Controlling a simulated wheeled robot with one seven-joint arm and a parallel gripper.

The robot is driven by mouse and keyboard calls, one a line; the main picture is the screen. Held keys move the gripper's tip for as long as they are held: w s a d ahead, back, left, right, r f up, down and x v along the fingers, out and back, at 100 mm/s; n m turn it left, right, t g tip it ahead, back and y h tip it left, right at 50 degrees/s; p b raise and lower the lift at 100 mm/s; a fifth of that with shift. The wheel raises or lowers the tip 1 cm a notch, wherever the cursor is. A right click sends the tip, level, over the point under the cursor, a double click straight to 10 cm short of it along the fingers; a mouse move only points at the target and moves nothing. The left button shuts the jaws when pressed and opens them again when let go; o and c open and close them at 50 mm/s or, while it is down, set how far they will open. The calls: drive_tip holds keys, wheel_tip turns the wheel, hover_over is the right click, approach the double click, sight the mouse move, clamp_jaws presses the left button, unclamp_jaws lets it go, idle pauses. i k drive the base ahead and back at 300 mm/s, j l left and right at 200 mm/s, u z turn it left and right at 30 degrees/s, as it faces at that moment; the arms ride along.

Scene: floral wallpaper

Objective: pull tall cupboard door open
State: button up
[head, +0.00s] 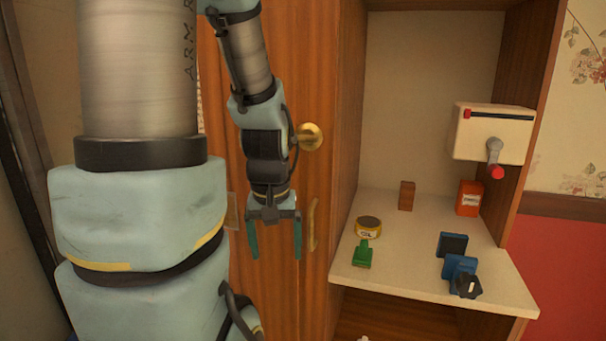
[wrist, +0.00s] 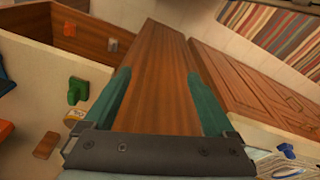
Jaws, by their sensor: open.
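The tall wooden cupboard front (head: 318,70) stands behind my arm, left of an open shelf unit. A round brass knob (head: 309,137) sits on it, above and right of my gripper. A narrow pale upright handle (head: 312,225) is just right of my right finger, and another pale piece (head: 232,210) shows to the left. My gripper (head: 273,240) points down in front of the wood, open, with nothing seen held. In the wrist view, a wooden panel (wrist: 160,75) shows between the two green fingers. My arm hides much of the front; I cannot tell whether the door is ajar.
The pale shelf (head: 400,260) at right holds a round tin (head: 368,227), a green object (head: 363,254), a wooden block (head: 406,195), an orange box (head: 469,197) and dark blue items (head: 458,267). A cream box with a crank (head: 491,133) is above.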

sight(289, 294)
drive_tip(key=k+j, duration=0.15)
drive_tip(key=j, duration=0.2)
drive_tip(key=k+j+u, duration=0.1)
drive_tip(key=j, duration=0.25)
drive_tip(key=k+j+u, duration=0.1)
drive_tip(key=j, duration=0.25)
drive_tip(key=k+j, duration=0.2)
drive_tip(key=j, duration=0.2)
